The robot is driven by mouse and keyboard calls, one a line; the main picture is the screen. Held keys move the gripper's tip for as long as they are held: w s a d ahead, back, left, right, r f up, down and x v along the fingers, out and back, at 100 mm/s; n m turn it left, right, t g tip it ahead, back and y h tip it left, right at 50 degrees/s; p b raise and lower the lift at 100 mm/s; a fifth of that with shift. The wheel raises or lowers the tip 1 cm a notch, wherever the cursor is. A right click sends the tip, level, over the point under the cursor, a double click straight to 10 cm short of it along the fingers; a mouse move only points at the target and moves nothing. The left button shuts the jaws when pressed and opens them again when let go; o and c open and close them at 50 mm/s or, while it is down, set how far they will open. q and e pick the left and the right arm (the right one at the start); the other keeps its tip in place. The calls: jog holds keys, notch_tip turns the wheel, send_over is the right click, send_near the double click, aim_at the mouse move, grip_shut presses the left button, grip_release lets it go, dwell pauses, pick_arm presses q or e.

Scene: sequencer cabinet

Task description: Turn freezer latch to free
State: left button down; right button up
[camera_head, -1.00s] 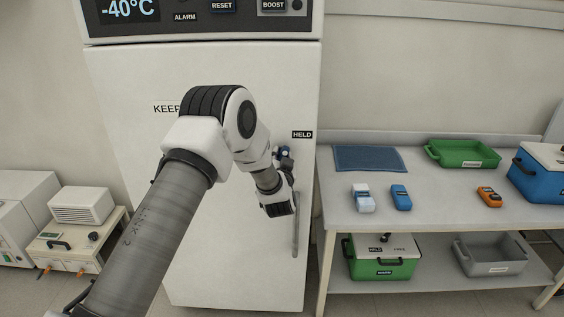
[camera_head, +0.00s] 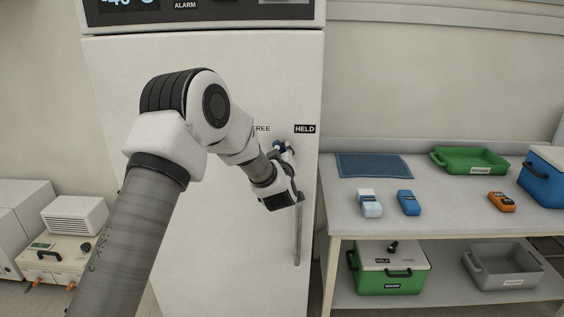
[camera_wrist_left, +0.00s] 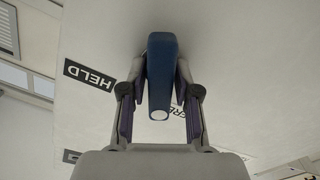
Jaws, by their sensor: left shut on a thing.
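The white freezer (camera_head: 230,260) stands in the middle of the head view. Its blue latch handle (camera_head: 281,147) is near the door's right edge, partly hidden by my arm. A HELD label (camera_head: 304,129) is at its upper right and a FREE label (camera_head: 262,128) at its upper left, partly covered by my arm. My left gripper (camera_head: 284,156) is at the latch. In the left wrist view, the latch (camera_wrist_left: 161,70) sits between the fingers of my gripper (camera_wrist_left: 157,82), which is shut on it. The handle's exact angle is hard to tell. My right gripper is out of view.
A long vertical door handle (camera_head: 298,235) runs just below the latch. To the right, a bench (camera_head: 440,215) holds a blue mat (camera_head: 374,165), a green tray (camera_head: 468,160) and small devices. A green box (camera_head: 390,280) is on its lower shelf.

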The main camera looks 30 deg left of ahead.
pick_arm(q)
jog(key=shift+f+n+b, duration=0.1)
jog(key=shift+n+b, duration=1.25)
jog(key=shift+n, duration=0.25)
jog(key=c, duration=1)
grip_release()
jog(key=shift+s, duration=0.1)
jog(key=v, duration=1.2)
jog(key=shift+a, duration=0.1)
